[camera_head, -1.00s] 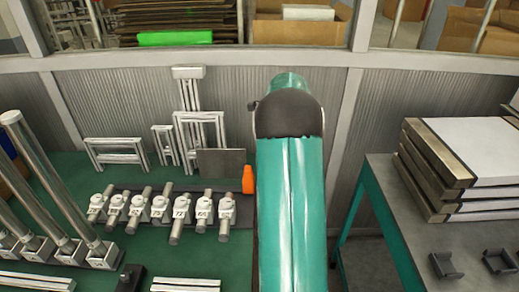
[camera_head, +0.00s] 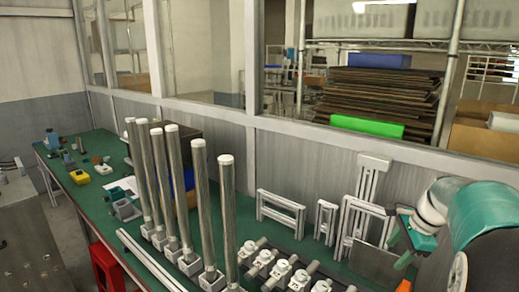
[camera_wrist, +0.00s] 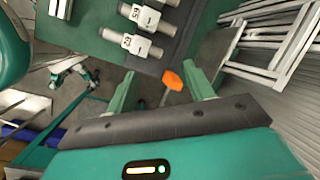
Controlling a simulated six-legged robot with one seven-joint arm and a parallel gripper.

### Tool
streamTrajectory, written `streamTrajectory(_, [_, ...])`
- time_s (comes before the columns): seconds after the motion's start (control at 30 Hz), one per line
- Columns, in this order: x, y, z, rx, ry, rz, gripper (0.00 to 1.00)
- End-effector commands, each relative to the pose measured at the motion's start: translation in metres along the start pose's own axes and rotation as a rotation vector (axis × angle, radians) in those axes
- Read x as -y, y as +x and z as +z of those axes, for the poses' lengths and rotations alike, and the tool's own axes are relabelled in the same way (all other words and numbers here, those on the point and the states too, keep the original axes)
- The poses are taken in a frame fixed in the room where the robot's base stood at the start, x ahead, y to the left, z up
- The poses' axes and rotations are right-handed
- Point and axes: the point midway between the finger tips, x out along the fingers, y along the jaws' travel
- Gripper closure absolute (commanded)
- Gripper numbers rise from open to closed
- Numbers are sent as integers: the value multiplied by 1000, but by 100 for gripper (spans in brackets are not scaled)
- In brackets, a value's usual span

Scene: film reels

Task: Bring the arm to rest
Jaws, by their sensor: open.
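My arm (camera_head: 480,215) shows at the right edge of the head view, bent, with its teal links over the far right end of the green bench. My gripper (camera_wrist: 163,82) is open and empty in the wrist view, its two green fingers well apart. An orange bottle (camera_wrist: 172,80) shows in the gap between the fingers, beyond them and not gripped. In the head view the bottle (camera_head: 404,260) is partly hidden by my arm.
The green bench (camera_head: 95,190) holds several tall metal posts (camera_head: 200,200), white metal frames (camera_head: 282,212) and a row of white fittings (camera_head: 270,265). A ribbed wall (camera_head: 320,165) with windows stands behind. A red bin (camera_head: 106,268) sits by the bench's front.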

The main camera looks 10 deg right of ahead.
Motion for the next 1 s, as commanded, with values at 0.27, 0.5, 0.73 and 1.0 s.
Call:
streamTrajectory(0.27, [-41,-26,91,-54,-430,-17,47])
streamTrajectory(0.5, [-89,-40,150,-112,-803,-30,47])
streamTrajectory(0.73, [-141,-44,192,-177,-1160,-41,47])
streamTrajectory(1.0, [-202,-40,222,-273,-1567,-52,47])
